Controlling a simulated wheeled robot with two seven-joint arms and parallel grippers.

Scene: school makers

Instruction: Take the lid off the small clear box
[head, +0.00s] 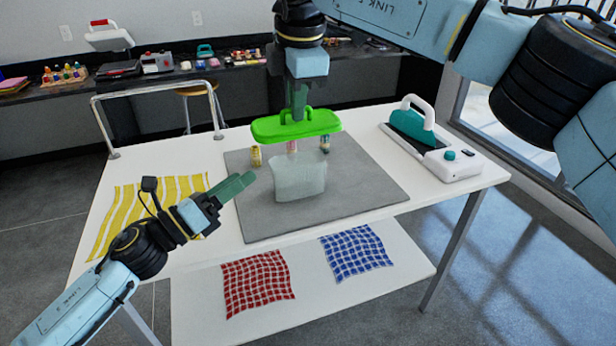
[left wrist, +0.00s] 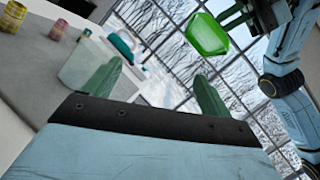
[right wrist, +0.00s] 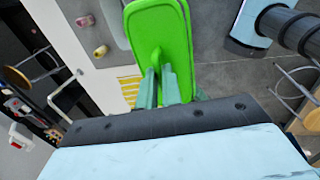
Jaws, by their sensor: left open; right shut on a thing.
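The small clear box (head: 299,181) stands upright and uncovered on the grey mat; it also shows in the left wrist view (left wrist: 88,66). The bright green lid (head: 265,128) is held in the air above and behind the box, apart from it. My right gripper (head: 298,112) points down and is shut on the lid's handle; the right wrist view shows its fingers (right wrist: 160,88) against the lid (right wrist: 150,25). My left gripper (head: 236,188) is open and empty, low to the left of the box. Its fingertips (left wrist: 155,85) show nothing between them.
Small jars (head: 256,156) stand on the grey mat (head: 350,200) behind the box. A white and green machine (head: 440,150) is at the right of the table. A yellow striped cloth (head: 125,205) lies left; red (head: 257,284) and blue (head: 356,253) checked cloths lie on the lower shelf.

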